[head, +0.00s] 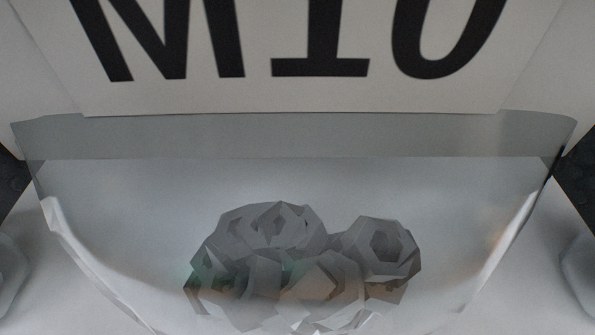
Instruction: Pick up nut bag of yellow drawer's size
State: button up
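A clear bag (110,215) fills most of the head view, seen from very close. Several grey faceted nuts (305,265) lie in a heap inside it, low in the middle. A white label (250,95) above the bag reads "M10" in large black print, its top cut off by the frame. Dark pointed shapes stand at the left and right edges beside the bag; I cannot tell whether they are parts of my gripper. No fingers are seen closed on the bag. The yellow drawer is not in view.
Pale surfaces lie around and below the bag. A translucent rounded shape (10,270) shows at the lower left edge and a similar one (578,270) at the lower right edge, both cut off. Little free room shows on either side.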

jog(key=c, duration=1.2)
jog(key=shift+r, duration=0.1)
jog(key=shift+r, duration=0.15)
